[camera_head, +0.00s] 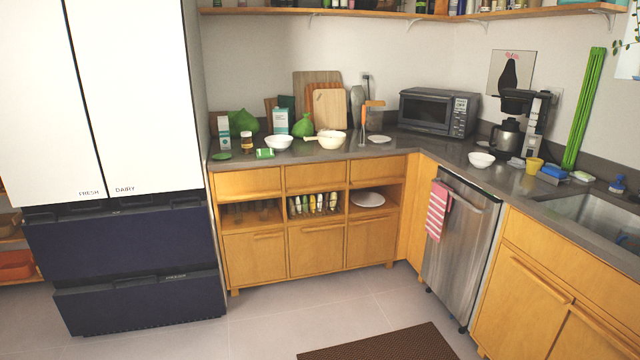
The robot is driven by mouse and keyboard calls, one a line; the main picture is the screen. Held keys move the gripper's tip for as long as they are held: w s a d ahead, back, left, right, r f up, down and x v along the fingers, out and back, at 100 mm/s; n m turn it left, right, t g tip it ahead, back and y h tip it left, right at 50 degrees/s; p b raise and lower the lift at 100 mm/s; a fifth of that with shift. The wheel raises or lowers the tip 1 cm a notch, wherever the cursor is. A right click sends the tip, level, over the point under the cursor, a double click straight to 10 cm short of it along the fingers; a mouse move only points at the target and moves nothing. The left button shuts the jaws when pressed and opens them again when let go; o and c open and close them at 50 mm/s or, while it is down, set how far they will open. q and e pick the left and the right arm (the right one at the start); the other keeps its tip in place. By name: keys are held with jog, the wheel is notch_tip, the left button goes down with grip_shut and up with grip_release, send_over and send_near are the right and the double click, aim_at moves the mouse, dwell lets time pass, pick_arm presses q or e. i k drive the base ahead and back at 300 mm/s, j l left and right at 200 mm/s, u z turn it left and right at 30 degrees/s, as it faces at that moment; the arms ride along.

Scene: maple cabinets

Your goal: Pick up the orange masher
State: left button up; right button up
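The orange masher (365,113) appears to stand upright on the dark back counter, left of the microwave. Its orange upper part shows clearly, with a thin greyish lower part reaching down toward the counter; its exact contact there is too small to tell. A white bowl with a handle-like piece (331,141) is just left of it, and a small white plate (380,139) is just right of it. Neither of my grippers shows in the head view.
The microwave (438,112) and coffee maker (509,137) stand to the right. Cutting boards (317,80) lean on the wall behind. Open floor (270,325) lies before the cabinets, with a brown mat (385,343). The fridge (130,100) stands left, the dishwasher (462,245) right.

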aim_at(363, 126)
jog(key=i, duration=2.4)
